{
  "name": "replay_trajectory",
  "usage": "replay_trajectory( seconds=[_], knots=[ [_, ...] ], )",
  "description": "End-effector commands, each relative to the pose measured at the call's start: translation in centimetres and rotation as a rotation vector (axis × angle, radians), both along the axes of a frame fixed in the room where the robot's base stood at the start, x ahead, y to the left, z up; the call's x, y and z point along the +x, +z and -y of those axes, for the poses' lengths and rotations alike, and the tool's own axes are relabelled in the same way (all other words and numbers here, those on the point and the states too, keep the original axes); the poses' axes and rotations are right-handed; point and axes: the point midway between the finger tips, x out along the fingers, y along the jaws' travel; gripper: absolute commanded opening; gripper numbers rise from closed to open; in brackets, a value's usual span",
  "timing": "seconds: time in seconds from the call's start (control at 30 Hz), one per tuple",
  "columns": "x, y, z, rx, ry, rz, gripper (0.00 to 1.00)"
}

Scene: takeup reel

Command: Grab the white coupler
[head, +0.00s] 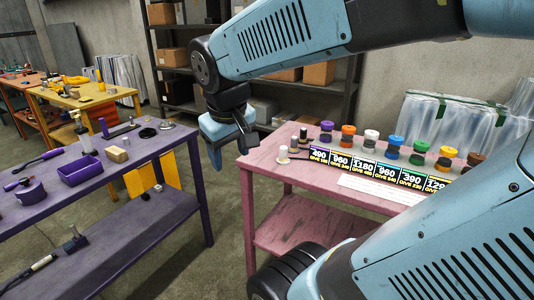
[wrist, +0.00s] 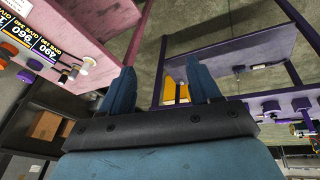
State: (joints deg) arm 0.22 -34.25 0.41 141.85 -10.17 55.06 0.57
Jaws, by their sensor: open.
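On the pink table (head: 268,157) a row of coloured capped pieces stands behind number cards. One has a white top (head: 371,135), between an orange and a blue one. A small white cylinder (head: 283,154) stands at the table's near left corner; I cannot tell which of these is the white coupler. A small white piece (wrist: 87,64) also shows at the pink table's edge in the wrist view. My gripper (head: 230,153) is open and empty, pointing down, left of the pink table over the gap between tables. Its two blue fingers (wrist: 158,82) are apart in the wrist view.
A purple table (head: 110,168) with a purple bin (head: 80,170) and loose parts stands left. A yellow table (head: 85,97) is farther back. Shelves with boxes (head: 172,57) line the wall.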

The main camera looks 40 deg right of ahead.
Motion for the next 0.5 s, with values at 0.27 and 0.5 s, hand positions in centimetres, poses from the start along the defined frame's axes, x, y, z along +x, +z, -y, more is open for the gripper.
replay_trajectory(
  seconds=[0.27,0.5],
  knots=[
    [2.9,-3.6,4.8,-0.244,0.106,-0.284,0.62],
    [5.5,-6.0,9.2,-0.453,0.207,-0.519,0.62]
  ],
)
